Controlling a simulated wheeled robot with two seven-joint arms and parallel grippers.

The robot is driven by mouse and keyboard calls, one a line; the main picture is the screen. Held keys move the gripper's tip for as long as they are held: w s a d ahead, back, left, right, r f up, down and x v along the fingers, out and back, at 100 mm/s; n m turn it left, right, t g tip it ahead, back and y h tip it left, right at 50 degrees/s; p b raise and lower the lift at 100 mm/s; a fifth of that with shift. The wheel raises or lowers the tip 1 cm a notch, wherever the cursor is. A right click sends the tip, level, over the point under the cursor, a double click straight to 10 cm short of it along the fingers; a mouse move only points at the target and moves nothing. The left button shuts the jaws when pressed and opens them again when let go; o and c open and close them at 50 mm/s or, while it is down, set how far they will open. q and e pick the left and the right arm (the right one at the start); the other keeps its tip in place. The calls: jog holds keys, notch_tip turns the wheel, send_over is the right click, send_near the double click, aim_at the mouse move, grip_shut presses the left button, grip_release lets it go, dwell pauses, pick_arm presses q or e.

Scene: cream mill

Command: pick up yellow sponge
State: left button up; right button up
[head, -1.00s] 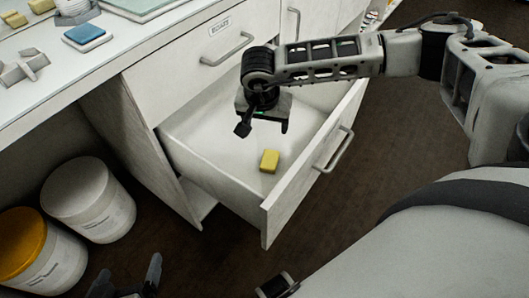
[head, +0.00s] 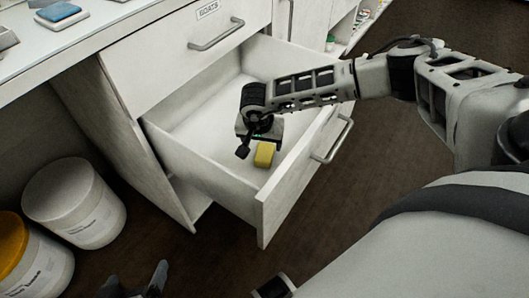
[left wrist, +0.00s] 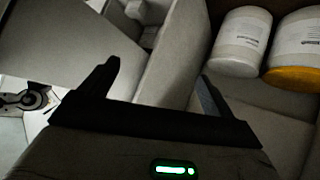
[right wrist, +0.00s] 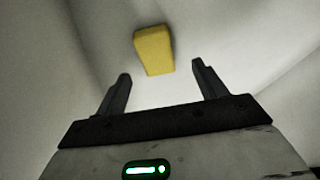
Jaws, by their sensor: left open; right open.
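The yellow sponge (head: 264,154) lies on the floor of the open drawer (head: 185,137), near the drawer's front panel. My right gripper (head: 258,152) is inside the drawer's outline, above and close beside the sponge, with its jaws open and empty. In the right wrist view the sponge (right wrist: 154,50) is ahead of the open fingers (right wrist: 160,85), between their lines and apart from them. My left gripper (head: 133,284) is open and empty at the bottom of the head view, low in front of the cabinet; it also shows in the left wrist view (left wrist: 158,85).
The drawer's front panel (head: 275,205) with its handle stands between my body and the sponge. White tubs, one plain-lidded (head: 75,203) and one orange-lidded (head: 12,250), stand at left. A blue sponge (head: 58,12) lies on the counter. The floor right of the drawer is clear.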

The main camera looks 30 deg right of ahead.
aim_at(264, 152)
jog(key=x, duration=0.1)
jog(key=b+x, duration=0.1)
jog(key=x, duration=0.2)
jog(key=shift+s+f, duration=0.3)
jog(key=shift+f, duration=0.05)
jog(key=shift+w+f+b, duration=0.1)
jog(key=shift+f+b, duration=0.15)
jog(key=shift+b, duration=0.05)
jog(key=shift+d, duration=0.1)
jog(key=c, duration=1)
pick_arm(q)
jog(key=shift+w+d+f, duration=0.2)
jog(key=shift+d+f, duration=0.05)
jog(key=shift+d, duration=0.05)
pick_arm(e)
jog(key=shift+c, duration=0.6)
pick_arm(q)
jog(key=shift+f, duration=0.1)
